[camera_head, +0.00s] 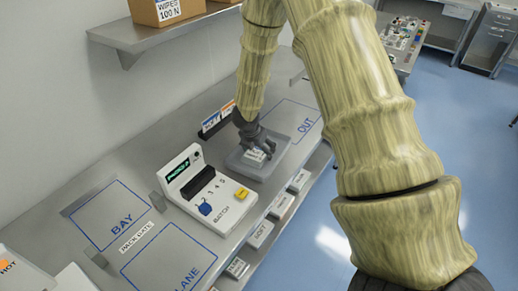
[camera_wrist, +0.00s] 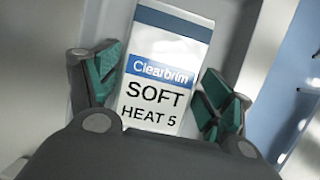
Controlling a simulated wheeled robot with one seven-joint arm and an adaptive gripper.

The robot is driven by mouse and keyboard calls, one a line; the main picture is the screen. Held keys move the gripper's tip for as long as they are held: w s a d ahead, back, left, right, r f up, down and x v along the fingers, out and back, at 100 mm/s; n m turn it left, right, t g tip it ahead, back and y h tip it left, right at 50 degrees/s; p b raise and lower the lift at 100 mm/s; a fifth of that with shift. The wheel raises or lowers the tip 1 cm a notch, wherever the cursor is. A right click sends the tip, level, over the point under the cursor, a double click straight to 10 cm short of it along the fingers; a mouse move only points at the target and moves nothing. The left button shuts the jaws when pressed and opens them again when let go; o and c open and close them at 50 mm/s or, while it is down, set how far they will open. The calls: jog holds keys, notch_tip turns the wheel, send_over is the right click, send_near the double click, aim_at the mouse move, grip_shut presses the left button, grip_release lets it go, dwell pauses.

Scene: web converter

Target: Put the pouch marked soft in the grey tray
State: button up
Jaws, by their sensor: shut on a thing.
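The pouch marked soft (camera_wrist: 160,75) is white with a blue band and reads "Clearbrim SOFT HEAT 5" in the wrist view. My gripper (camera_wrist: 160,95) has its green-padded fingers on either side of the pouch and is shut on it. In the head view my gripper (camera_head: 262,148) points down over the grey tray (camera_head: 236,165), and the pouch (camera_head: 256,156) is within the tray's outline. I cannot tell whether the pouch touches the tray floor. My gripper and arm hide part of the tray.
A white machine labelled BATCH (camera_head: 208,192) with a blue and a yellow button stands left of the tray. Upright cards (camera_head: 216,120) stand behind it. The marked OUT area (camera_head: 304,125) is clear. Labelled plates (camera_head: 262,232) line the bench front. A shelf holds a carton (camera_head: 165,8).

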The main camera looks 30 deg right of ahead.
jog(key=o, duration=1.1)
jog(key=shift+c, duration=0.2)
jog(key=shift+r, duration=0.2)
jog(key=b+v, duration=0.2)
jog(key=v, duration=0.9)
jog(key=shift+s+a+r+b, duration=0.2)
jog(key=shift+r+b, duration=0.15)
jog(key=shift+b, duration=0.05)
